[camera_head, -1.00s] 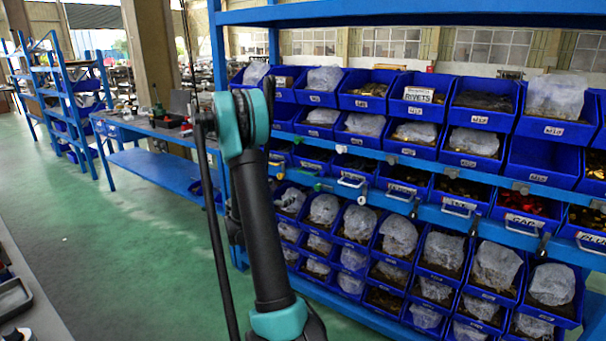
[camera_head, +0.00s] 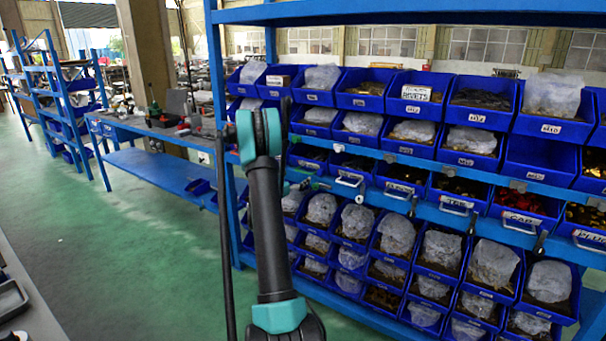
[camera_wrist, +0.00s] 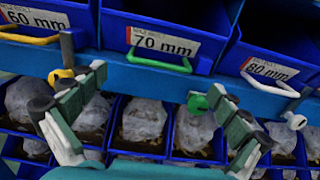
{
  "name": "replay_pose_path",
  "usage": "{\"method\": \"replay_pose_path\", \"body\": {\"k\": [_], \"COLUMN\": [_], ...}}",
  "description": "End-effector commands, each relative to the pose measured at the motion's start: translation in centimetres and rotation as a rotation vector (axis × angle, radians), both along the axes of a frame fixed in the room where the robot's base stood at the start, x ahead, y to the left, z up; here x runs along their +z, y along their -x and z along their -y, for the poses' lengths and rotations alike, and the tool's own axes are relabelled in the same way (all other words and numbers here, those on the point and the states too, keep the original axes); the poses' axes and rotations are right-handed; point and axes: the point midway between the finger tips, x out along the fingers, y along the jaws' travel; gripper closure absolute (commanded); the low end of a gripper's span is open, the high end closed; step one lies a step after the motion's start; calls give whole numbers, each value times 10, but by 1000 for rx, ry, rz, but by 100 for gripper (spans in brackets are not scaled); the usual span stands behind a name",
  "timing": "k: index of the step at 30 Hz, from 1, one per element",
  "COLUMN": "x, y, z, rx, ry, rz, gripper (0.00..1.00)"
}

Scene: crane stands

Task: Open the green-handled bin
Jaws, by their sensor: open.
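The green-handled bin (camera_wrist: 162,30) is blue with a "70 mm" label. It sits in a row at the top middle of the wrist view. Its green handle (camera_wrist: 158,63) sticks out from the lower front over the blue rail. My gripper (camera_wrist: 157,84) is open and empty. Its fingers are spread left and right, with the green handle just above the gap between the tips in the picture. I cannot tell whether a finger touches anything. In the head view my arm hides part of the shelf's left end, and the gripper is hard to make out.
A yellow-handled bin (camera_wrist: 40,18) is at left and a white-handled bin (camera_wrist: 268,60) at right. A yellow knob (camera_wrist: 62,75) and green knob (camera_wrist: 197,102) lie by the fingertips. Bagged bins fill the row below. A blue workbench (camera_head: 150,132) stands left; green floor is clear.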

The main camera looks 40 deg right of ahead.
Motion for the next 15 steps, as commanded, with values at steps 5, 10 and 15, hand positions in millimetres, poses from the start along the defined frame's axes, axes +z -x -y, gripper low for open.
{"method": "replay_pose_path", "body": {"k": [5, 10, 15], "x": [0, 0, 0], "y": [-12, -19, -22], "z": [30, 46, 52], "rx": [-1, -1, 0], "ry": [0, 0, 0], "rz": [0, 0, 1], "gripper": [0, 0, 0]}}
